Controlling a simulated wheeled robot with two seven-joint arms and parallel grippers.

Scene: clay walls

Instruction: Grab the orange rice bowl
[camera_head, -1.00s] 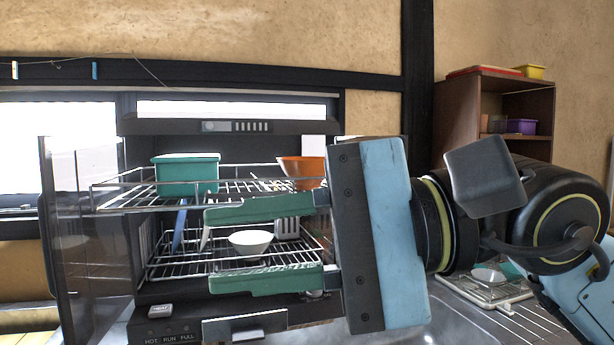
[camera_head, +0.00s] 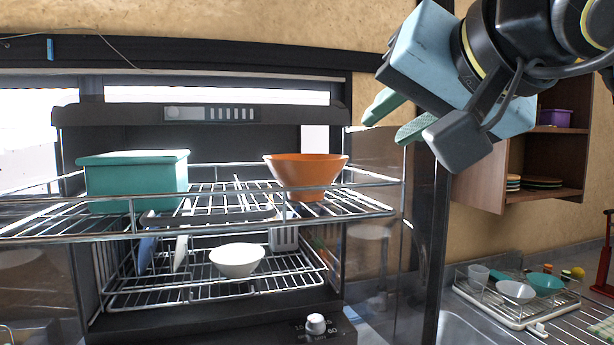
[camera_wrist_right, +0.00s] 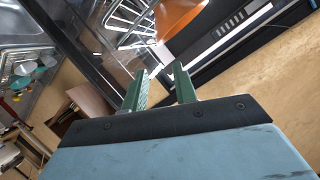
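The orange rice bowl (camera_head: 306,172) stands upright on the right part of the dish dryer's upper wire rack (camera_head: 225,228). Its edge also shows at the top of the right wrist view (camera_wrist_right: 178,18). My right gripper (camera_head: 392,120) is up and to the right of the bowl, apart from it. Its two green fingers are spread with nothing between them, as the right wrist view (camera_wrist_right: 160,82) also shows. My left gripper is in neither view.
A teal lidded box (camera_head: 135,182) stands on the upper rack's left. A white bowl (camera_head: 237,260) is on the lower rack. A clear side panel (camera_head: 375,160) stands right of the bowl. A drying tray with bowls (camera_head: 515,300) and a wooden shelf (camera_head: 545,165) are at right.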

